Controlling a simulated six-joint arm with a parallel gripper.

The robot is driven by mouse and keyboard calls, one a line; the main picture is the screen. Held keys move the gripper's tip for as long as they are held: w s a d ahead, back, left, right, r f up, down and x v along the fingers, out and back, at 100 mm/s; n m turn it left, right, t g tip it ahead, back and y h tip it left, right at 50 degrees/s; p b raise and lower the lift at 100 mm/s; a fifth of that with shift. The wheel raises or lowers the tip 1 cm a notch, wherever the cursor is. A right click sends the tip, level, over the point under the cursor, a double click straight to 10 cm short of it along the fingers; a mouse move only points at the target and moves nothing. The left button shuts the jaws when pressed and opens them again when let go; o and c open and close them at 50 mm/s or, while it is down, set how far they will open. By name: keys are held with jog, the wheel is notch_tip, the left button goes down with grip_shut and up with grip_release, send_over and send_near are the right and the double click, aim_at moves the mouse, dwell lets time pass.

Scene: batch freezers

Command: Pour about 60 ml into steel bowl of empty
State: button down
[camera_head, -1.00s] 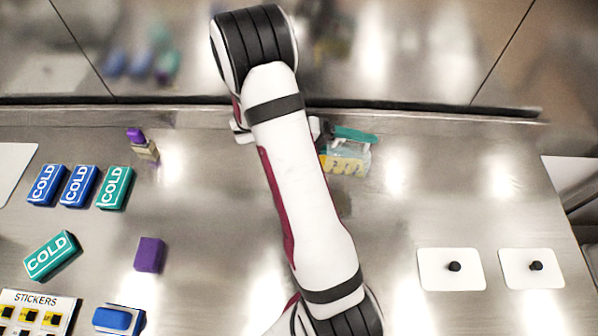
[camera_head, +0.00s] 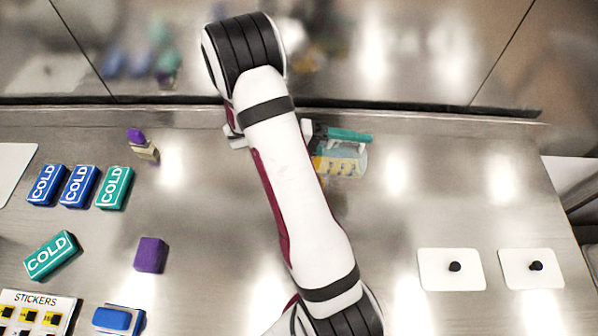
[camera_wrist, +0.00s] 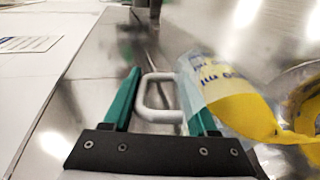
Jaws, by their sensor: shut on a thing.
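My gripper (camera_wrist: 162,78) has teal fingers and is shut on the white handle (camera_wrist: 158,118) of a clear jug in the wrist view. In the head view the jug (camera_head: 341,165) shows beside my arm, under a teal finger. The bowl cannot be made out there.
Several COLD packs (camera_head: 79,186), a purple block (camera_head: 151,255), a purple-topped bottle (camera_head: 143,146), a blue-topped box (camera_head: 117,320) and a sticker sheet (camera_head: 36,312) lie at left. Two white plates with black knobs (camera_head: 450,269) lie at right. A steel wall closes the back.

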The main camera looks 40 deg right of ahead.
aim_at(359, 148)
jog(key=shift+w+a+g+h, duration=0.4)
jog(key=shift+w+a+h, duration=0.1)
jog(key=shift+w+a, duration=0.2)
dwell(0.9)
jog(key=s+d+t+y, duration=0.2)
jog(key=shift+s+d+f, duration=0.3)
jog(key=shift+d+f, duration=0.05)
jog(key=shift+d, duration=0.05)
jog(key=shift+f+y, duration=0.25)
jog(key=shift+y, duration=0.05)
jog(key=shift+s+d+t+y, duration=0.4)
jog(key=shift+t+y, duration=0.3)
jog(key=shift+y, duration=0.1)
jog(key=shift+d+f+t+y, duration=0.1)
jog(key=shift+f+t+y, duration=0.2)
jog(key=shift+f, duration=0.15)
